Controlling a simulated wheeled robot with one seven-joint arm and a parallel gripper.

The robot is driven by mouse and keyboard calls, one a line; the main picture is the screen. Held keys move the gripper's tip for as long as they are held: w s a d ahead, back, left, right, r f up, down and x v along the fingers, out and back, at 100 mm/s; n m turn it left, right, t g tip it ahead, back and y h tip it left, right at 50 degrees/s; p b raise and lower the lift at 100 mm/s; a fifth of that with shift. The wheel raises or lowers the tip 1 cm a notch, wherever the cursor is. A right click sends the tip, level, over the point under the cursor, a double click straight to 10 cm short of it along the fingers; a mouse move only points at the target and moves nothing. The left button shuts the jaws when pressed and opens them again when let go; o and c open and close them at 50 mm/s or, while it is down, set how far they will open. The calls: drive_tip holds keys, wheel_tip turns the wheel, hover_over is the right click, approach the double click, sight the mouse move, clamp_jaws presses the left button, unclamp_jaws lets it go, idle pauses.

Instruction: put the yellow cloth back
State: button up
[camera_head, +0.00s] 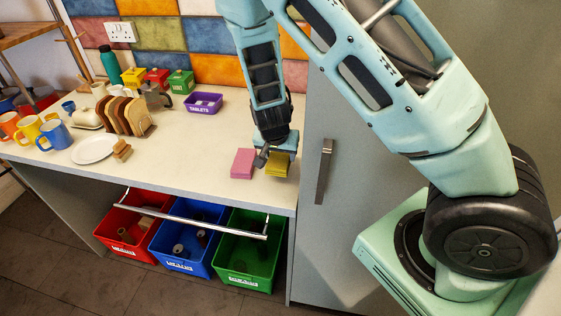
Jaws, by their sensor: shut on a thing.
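The yellow cloth (277,166) is a small folded square at the right end of the white counter, near its front edge. My gripper (268,156) points down from above and is shut on the yellow cloth. Whether the cloth touches the counter or is just above it, I cannot tell. A pink cloth (242,163) of similar size lies on the counter just left of the yellow one, close beside my gripper. The gripper's fingers partly hide the yellow cloth's upper left side.
A purple tablets box (203,103), toast rack (125,115), white plate (94,149) and several mugs stand farther left on the counter (195,150). Red, blue and green bins (245,247) sit below, behind a metal rail (180,215). A grey cabinet with a handle (323,172) borders the right.

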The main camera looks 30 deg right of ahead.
sight(280, 159)
drive_tip(key=shift+s+d+f+p, duration=0.15)
drive_tip(key=shift+f+p, duration=0.5)
drive_tip(key=shift+f, duration=1.25)
drive_tip(key=o, duration=0.9)
